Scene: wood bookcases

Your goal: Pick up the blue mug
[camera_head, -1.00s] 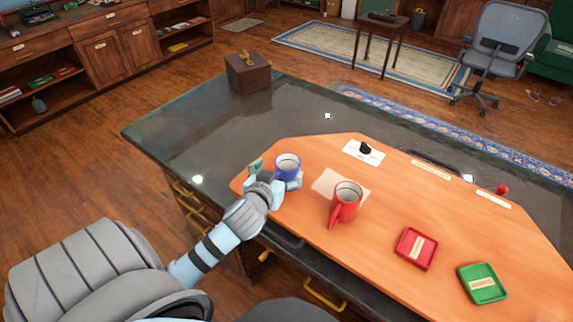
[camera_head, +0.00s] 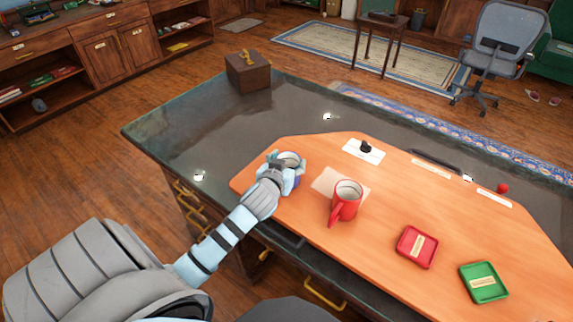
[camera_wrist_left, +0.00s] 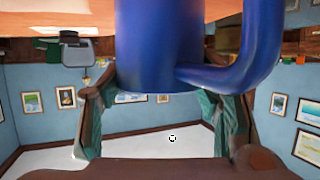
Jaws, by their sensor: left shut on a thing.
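The blue mug (camera_head: 291,158) is at the left end of the orange board, mostly hidden behind my left gripper (camera_head: 284,175) in the head view; its pale inside shows. In the left wrist view, which looks upside down, the blue mug (camera_wrist_left: 160,50) fills the upper middle, its handle curving on the right. My left gripper's fingers (camera_wrist_left: 160,97) stand on either side of the mug, shut on it. I cannot tell whether the mug's base touches the board. My right gripper is not in view.
A red mug (camera_head: 347,200) stands on a paper sheet (camera_head: 322,181) just right of the blue mug. A red tray (camera_head: 403,246) and a green tray (camera_head: 478,290) lie further right on the orange board (camera_head: 390,210). A wooden box (camera_head: 250,77) sits at the dark table's far corner.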

